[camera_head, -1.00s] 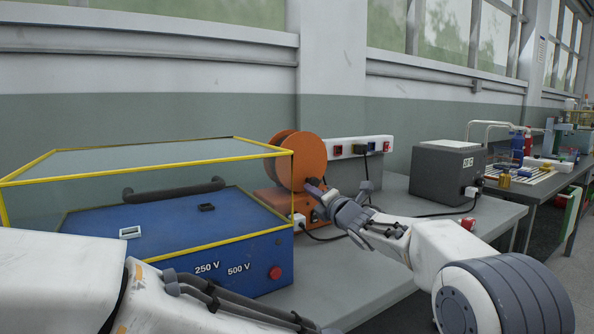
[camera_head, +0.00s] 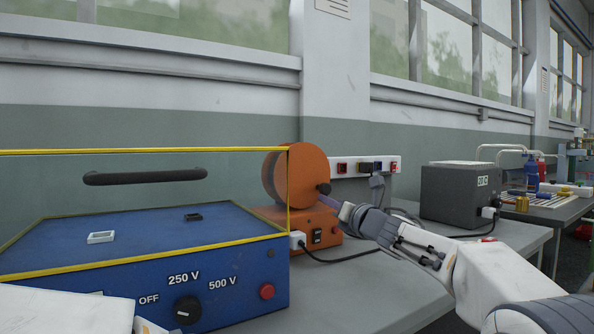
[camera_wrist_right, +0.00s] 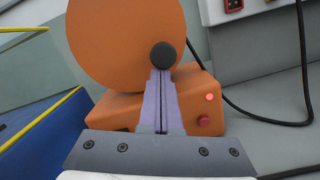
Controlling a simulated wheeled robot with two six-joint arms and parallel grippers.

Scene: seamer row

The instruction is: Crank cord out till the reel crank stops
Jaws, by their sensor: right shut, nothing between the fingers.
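The orange cord reel (camera_head: 302,178) stands upright on its orange base on the bench; it also shows in the right wrist view (camera_wrist_right: 115,40). Its dark round crank knob (camera_head: 324,188) sits at the lower right of the disc's face and shows in the right wrist view (camera_wrist_right: 163,55). My right gripper (camera_head: 343,208) comes from the right. Its fingers (camera_wrist_right: 161,76) are shut together with nothing between them, tips at the knob's lower edge; I cannot tell whether they touch it.
A blue tester (camera_head: 150,255) with a yellow-edged clear cover stands left of the reel. A socket strip (camera_head: 365,167) is on the wall behind. A grey box (camera_head: 455,193) stands to the right. A black cable runs across the bench.

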